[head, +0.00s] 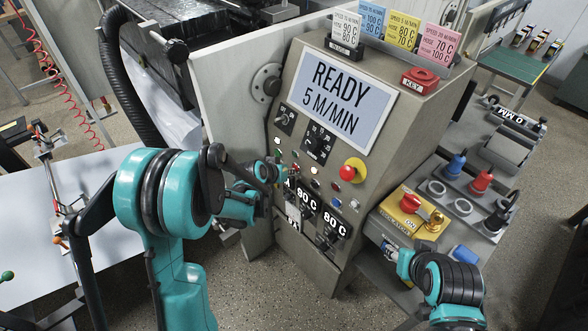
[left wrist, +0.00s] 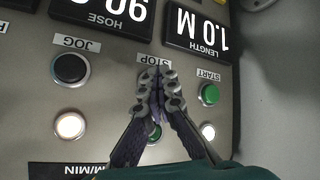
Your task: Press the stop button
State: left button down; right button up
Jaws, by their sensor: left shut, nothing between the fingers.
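The control panel (head: 330,130) stands in the middle of the head view, its screen reading READY 5 M/MIN. My left gripper (head: 280,172) is shut and empty, close to the panel's lower left part. In the left wrist view the shut fingertips (left wrist: 158,78) cover the spot just below the upside-down STOP label (left wrist: 154,62). The stop button there is hidden behind the fingers, so I cannot tell whether they touch it. My right arm shows at the lower right of the head view; its gripper (head: 390,252) is too small to read.
In the wrist view a green START button (left wrist: 209,94) is right of the fingers and a black JOG button (left wrist: 70,69) left. A red mushroom button (head: 354,169) sits on the panel. A yellow box with a red switch (head: 411,203) stands to the right.

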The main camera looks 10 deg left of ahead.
pick_arm(q)
jog(key=shift+s+a, duration=0.1)
jog(key=shift+s, duration=0.05)
jog(key=shift+s+a, duration=0.4)
jog(key=shift+s, duration=0.1)
jog(key=s+a, duration=0.1)
jog(key=s, duration=0.1)
jog(key=s+a, duration=0.2)
jog(key=shift+b, duration=0.4)
dwell(0.7)
